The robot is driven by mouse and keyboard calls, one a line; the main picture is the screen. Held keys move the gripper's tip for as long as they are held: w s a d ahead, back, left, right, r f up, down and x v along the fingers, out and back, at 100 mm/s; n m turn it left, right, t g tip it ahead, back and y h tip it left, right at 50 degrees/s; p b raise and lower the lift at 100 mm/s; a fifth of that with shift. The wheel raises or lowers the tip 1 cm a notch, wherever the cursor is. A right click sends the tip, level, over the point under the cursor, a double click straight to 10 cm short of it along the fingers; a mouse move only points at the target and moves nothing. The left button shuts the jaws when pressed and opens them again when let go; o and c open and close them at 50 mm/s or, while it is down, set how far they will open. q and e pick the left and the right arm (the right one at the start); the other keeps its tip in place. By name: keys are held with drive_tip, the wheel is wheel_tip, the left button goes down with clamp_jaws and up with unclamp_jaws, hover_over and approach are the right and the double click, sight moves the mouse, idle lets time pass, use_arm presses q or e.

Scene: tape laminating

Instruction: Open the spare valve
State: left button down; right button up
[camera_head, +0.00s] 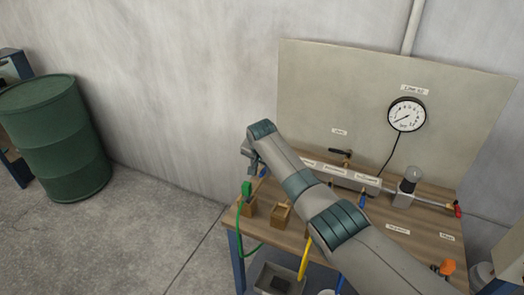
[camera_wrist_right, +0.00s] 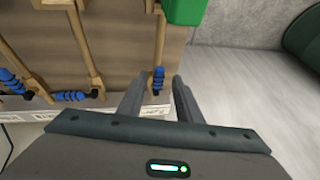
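My right gripper (camera_head: 253,163) is at the far left end of the manifold (camera_head: 345,177) on the wooden table. In the wrist view its two fingers (camera_wrist_right: 157,98) are apart, with nothing held between them. A blue valve handle (camera_wrist_right: 158,78) lies just beyond and between the fingertips, roughly in line with its brass pipe; I cannot tell whether a finger touches it. A white label (camera_wrist_right: 155,110) by this valve is partly hidden and unreadable, so I cannot confirm which valve is the spare. Another blue handle (camera_wrist_right: 75,97) lies crosswise to its pipe. My left gripper is not in view.
A green block (camera_wrist_right: 185,10) with a green hose stands near the gripper. A pressure gauge (camera_head: 407,114) hangs on the back panel (camera_head: 340,80). A red-handled valve (camera_head: 458,210) is at the table's right. A green barrel (camera_head: 55,140) stands left; the floor between is clear.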

drive_tip(key=shift+v, duration=0.8)
drive_tip(key=b+v, duration=0.3)
drive_tip(key=v, duration=1.2)
drive_tip(key=shift+f, duration=0.15)
